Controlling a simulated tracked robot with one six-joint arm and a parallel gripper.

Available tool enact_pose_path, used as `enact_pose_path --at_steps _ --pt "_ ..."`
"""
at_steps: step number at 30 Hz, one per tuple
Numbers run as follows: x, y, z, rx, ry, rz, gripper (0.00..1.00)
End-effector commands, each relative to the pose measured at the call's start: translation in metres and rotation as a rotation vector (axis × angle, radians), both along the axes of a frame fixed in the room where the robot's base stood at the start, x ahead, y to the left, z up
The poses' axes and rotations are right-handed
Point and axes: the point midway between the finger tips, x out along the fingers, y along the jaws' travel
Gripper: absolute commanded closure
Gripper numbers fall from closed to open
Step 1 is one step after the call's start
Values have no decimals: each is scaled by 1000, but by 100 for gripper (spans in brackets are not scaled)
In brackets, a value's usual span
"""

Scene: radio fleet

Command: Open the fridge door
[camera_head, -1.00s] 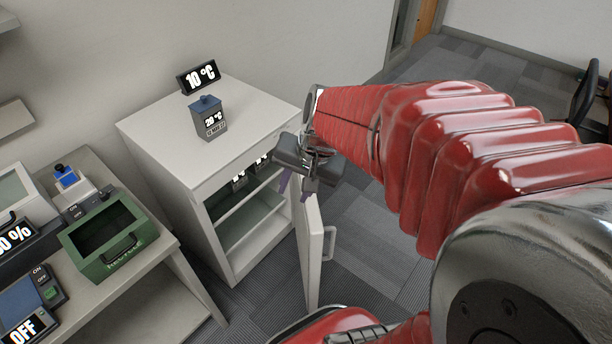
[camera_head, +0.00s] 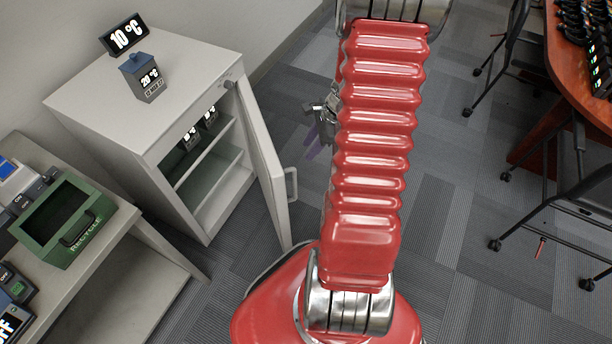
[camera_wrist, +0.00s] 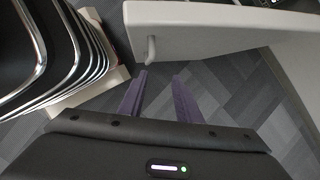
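The white fridge (camera_head: 130,112) stands at the left in the head view. Its door (camera_head: 262,160) is swung wide open, and shelves show inside. The door handle (camera_head: 290,184) is on the door's outer face. In the wrist view the door (camera_wrist: 200,30) lies across the top, with its handle (camera_wrist: 151,50) hanging just beyond my fingers. My gripper (camera_wrist: 160,90) shows two purple fingers spread apart with only floor between them. In the head view my gripper (camera_head: 314,140) is partly hidden behind my red arm, to the right of the door and apart from it.
A bench with a green recycle box (camera_head: 65,225) stands left of the fridge. A blue-grey thermostat box (camera_head: 143,78) and a 10 °C display (camera_head: 124,34) sit on the fridge top. A round-edged wooden table (camera_head: 580,70) and chairs are at the right.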

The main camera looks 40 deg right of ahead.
Motion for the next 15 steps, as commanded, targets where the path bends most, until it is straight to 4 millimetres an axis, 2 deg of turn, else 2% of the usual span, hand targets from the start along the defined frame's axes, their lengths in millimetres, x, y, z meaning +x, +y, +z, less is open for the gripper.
enact_pose_path --at_steps 1,3,6,9,15 --pt "-7 -8 -14 25 16 -60 69" --pt "-14 -18 -30 52 33 -136 69" --pt "-22 -28 -46 80 49 -216 69" --pt "-27 -33 -55 96 58 -262 69" --pt "-27 -34 -56 99 60 -273 69"
